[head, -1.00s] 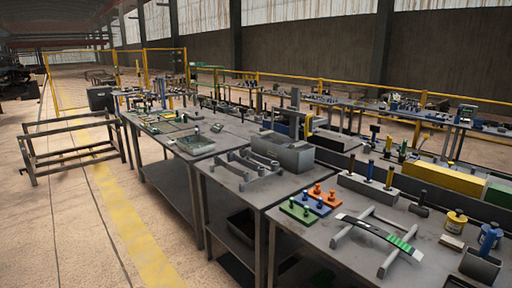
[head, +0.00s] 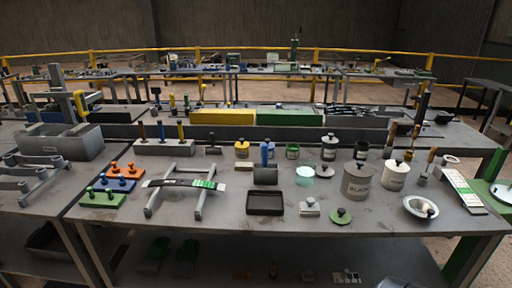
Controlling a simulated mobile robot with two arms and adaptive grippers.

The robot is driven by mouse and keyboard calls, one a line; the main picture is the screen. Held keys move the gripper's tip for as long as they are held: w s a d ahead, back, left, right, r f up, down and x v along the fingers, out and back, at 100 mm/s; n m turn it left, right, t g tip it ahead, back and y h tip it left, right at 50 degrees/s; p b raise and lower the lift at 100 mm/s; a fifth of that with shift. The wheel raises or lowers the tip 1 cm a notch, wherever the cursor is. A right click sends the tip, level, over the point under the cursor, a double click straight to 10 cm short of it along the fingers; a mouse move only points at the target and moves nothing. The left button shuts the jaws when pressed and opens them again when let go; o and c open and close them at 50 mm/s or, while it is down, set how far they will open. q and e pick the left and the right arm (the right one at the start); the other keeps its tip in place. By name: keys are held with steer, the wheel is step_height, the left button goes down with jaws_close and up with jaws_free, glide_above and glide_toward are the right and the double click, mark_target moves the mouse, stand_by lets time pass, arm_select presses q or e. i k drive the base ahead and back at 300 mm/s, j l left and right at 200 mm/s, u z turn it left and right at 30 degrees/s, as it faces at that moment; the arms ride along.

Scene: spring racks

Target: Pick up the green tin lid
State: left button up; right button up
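A round green lid (head: 341,218) with a dark knob lies flat near the front edge of the grey workbench (head: 240,222), right of centre in the head view. A small green tin (head: 292,152) stands further back on the same bench. Neither of my grippers shows in the head view.
A grey block with a knob (head: 309,207) and a black tray (head: 265,203) lie left of the lid. A large grey canister (head: 356,182) stands behind it and a white bowl (head: 421,207) lies to its right. A rack with a striped spring strip (head: 187,183) stands further left.

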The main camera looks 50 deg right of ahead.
mark_target(340, 216)
steer(key=z, duration=1.8)
